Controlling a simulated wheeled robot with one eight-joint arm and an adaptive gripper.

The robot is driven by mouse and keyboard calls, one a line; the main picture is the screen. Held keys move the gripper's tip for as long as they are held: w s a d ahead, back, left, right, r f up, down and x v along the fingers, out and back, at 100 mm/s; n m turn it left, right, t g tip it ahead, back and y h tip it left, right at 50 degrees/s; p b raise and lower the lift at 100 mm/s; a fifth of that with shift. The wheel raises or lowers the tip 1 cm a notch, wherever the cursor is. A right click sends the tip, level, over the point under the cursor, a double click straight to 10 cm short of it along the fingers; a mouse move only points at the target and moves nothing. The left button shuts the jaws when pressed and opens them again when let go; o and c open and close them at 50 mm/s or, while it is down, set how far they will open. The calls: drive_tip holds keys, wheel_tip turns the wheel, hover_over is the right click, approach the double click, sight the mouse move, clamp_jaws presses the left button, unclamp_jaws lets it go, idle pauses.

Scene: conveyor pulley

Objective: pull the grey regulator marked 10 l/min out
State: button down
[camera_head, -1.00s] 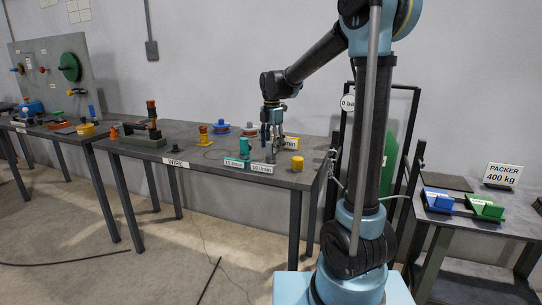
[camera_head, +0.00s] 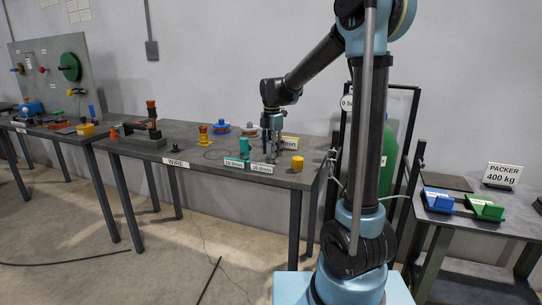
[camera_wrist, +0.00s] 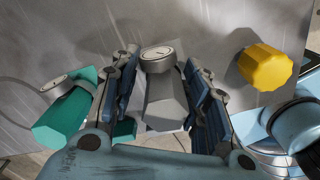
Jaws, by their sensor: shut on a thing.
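The grey regulator (camera_wrist: 166,100) stands between my gripper's two blue-padded fingers in the wrist view, with its round white-faced gauge (camera_wrist: 158,55) on the far side. My gripper (camera_head: 271,150) is shut on it, low over the right part of the table in the head view. There the fingers largely hide the regulator. I cannot tell whether it still touches the table. The label marked 10 l/min (camera_head: 262,168) is on the table's front edge, just below the gripper.
A green regulator (camera_head: 244,146) stands close to the left, a yellow one (camera_head: 297,162) to the right. A cable (camera_head: 325,170) hangs near the table's right end. The table (camera_head: 215,175) has bare room left of the green regulator.

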drive_tip(key=shift+r, duration=0.7)
idle(0.6)
drive_tip(key=shift+r, duration=4.15)
